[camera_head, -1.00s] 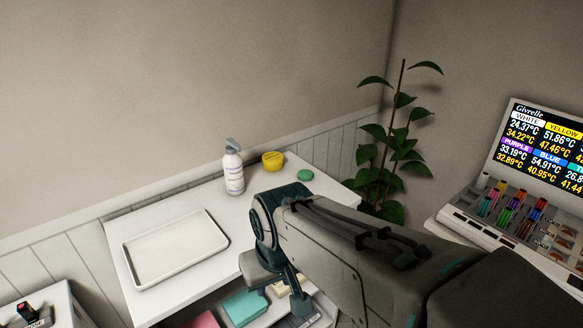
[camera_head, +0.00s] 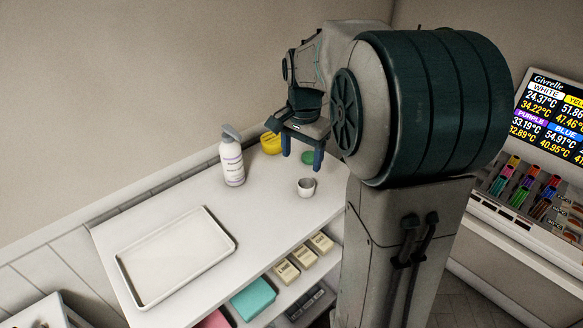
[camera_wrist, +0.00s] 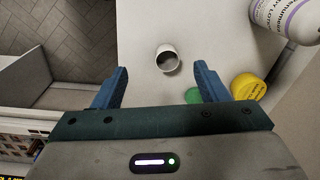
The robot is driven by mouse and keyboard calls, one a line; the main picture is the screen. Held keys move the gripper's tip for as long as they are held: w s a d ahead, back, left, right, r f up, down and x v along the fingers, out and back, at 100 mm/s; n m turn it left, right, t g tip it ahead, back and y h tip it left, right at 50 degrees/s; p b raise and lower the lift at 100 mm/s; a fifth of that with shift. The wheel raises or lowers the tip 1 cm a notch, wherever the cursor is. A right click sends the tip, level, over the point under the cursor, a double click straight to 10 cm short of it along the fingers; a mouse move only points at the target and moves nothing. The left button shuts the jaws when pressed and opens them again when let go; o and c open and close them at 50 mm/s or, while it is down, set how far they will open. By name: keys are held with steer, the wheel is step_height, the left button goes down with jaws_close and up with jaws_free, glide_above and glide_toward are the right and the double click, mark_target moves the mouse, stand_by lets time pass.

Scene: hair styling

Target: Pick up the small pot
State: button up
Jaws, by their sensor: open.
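In the wrist view the pot (camera_wrist: 166,62) lies beyond the fingertips, between the lines of the two fingers. My gripper (camera_head: 302,158) is open and empty, above the table, with its blue fingers spread. In the wrist view the gripper (camera_wrist: 160,72) shows both fingers apart, and nothing is between them. The pot is not touched.
A white pump bottle (camera_head: 231,162) stands left of the pot. A yellow tub (camera_head: 270,144) and a green lid (camera_head: 308,157) are behind it. A white tray (camera_head: 232,243) lies at the left. Several small boxes (camera_head: 286,271) sit on the shelf below. The table between tray and pot is clear.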

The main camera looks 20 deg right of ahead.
steer(key=w+d+f+m, duration=0.1)
steer(key=w+d+m, duration=0.2)
steer(key=w, duration=0.1)
glide_above(307, 183)
steer(key=s+a, duration=0.2)
steer(key=shift+g, duration=0.3)
steer(key=f, duration=0.4)
steer(key=f+p, duration=0.1)
steer(key=f, duration=0.3)
steer(key=shift+w+d+f, duration=0.1)
steer(key=shift+d+f, duration=0.1)
steer(key=shift+f, duration=0.2)
steer(key=shift+d+f+p, duration=0.15)
steer(key=shift+f+p, duration=0.1)
steer(key=shift+f, duration=1.05)
steer(key=shift+d+f+p, duration=0.15)
steer(key=shift+f+p, duration=0.1)
steer(key=shift+f, duration=1.05)
steer(key=c, duration=1)
steer(key=shift+c, duration=0.2)
